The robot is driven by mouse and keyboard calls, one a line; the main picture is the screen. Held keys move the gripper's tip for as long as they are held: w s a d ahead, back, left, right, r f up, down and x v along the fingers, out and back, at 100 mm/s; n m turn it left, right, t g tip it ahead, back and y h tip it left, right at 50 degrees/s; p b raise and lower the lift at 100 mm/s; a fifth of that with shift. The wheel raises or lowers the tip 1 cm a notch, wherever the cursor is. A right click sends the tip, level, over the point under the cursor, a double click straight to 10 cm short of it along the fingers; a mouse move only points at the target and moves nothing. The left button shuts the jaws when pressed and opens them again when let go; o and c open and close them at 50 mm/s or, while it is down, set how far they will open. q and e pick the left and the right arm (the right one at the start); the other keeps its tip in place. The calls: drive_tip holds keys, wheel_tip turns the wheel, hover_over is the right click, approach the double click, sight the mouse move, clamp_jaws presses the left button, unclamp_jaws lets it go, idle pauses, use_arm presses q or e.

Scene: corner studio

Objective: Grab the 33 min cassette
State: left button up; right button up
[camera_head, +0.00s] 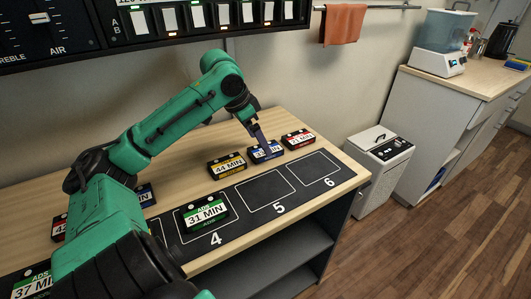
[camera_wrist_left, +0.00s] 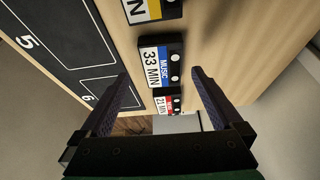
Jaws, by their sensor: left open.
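The 33 min cassette (camera_wrist_left: 153,66) has a white and blue label reading "33 MIN" and "MUSIC". It lies on the wooden table in the left wrist view, and in the head view the cassette (camera_head: 264,153) is partly covered by my gripper. My left gripper (camera_wrist_left: 160,85) is open, with one finger to each side of the cassette's line. In the head view the left gripper (camera_head: 258,137) is just above the cassette. I cannot tell if a finger touches it. My right gripper is not in view.
A yellow 44 min cassette (camera_head: 227,165) lies left of it, a red 21 min cassette (camera_head: 298,139) right. A green 31 min cassette (camera_head: 205,211) is on the black mat (camera_head: 235,213) at slot 4. Slots 5 and 6 are empty. More cassettes lie left, partly behind my arm.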

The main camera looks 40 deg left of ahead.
sight(261, 150)
use_arm(q)
drive_tip(key=x, duration=0.3)
drive_tip(key=shift+w+a+f, duration=0.15)
drive_tip(key=shift+f, duration=0.25)
drive_tip(key=c, duration=1.4)
